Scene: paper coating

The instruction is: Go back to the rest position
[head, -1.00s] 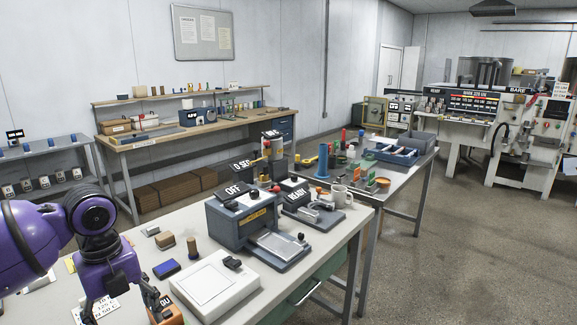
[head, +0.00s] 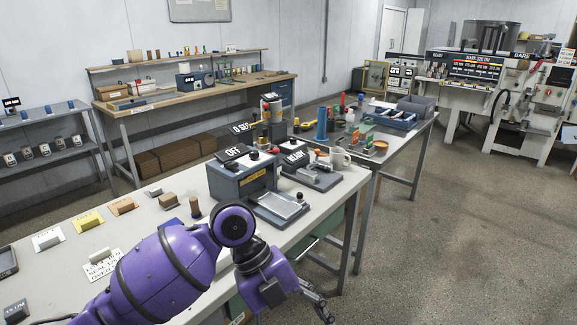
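My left arm comes in from the lower left and reaches across the front of the table. Its gripper (head: 322,308) hangs beyond the table's front edge, over the floor, near the bottom of the head view. No object shows between its fingers; they are seen from the side and too small to tell how far apart they are. My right gripper is not in view.
The near table (head: 130,222) carries a grey press marked OFF (head: 242,178), a READY device (head: 312,172), a mug (head: 340,158) and several labelled cards. My arm hides the table's front middle. Open floor (head: 450,240) lies to the right.

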